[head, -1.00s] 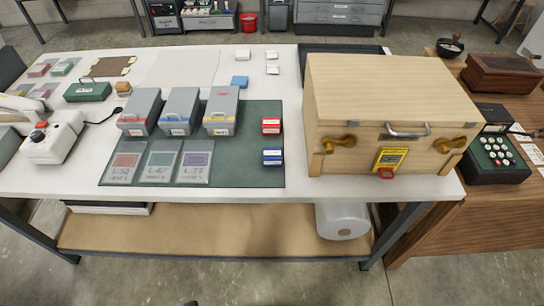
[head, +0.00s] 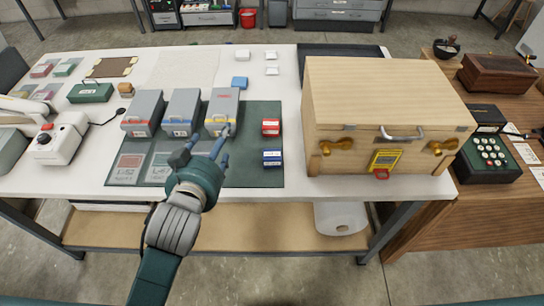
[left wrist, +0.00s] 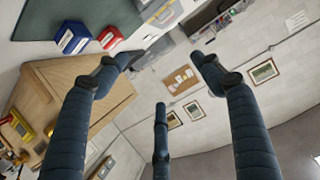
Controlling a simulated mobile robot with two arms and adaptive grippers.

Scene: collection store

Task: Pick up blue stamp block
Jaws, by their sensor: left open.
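The blue stamp block (head: 272,158) sits on the right edge of the dark green mat (head: 262,112), just in front of the red stamp block (head: 271,127). The blue block also shows at the upper left of the left wrist view (left wrist: 74,38), beside the red one (left wrist: 111,37). My left gripper (head: 205,145) is over the front of the mat, left of the blue block and apart from it. It is open and empty, its fingers spread in the left wrist view (left wrist: 165,65). It hides part of the flat cards on the mat. My right gripper is not in view.
A large wooden crate (head: 390,95) with brass latches stands right of the stamp blocks. Several grey boxes (head: 182,112) stand on the mat behind my gripper. A white machine (head: 58,138) is at the left. White table shows between mat and crate.

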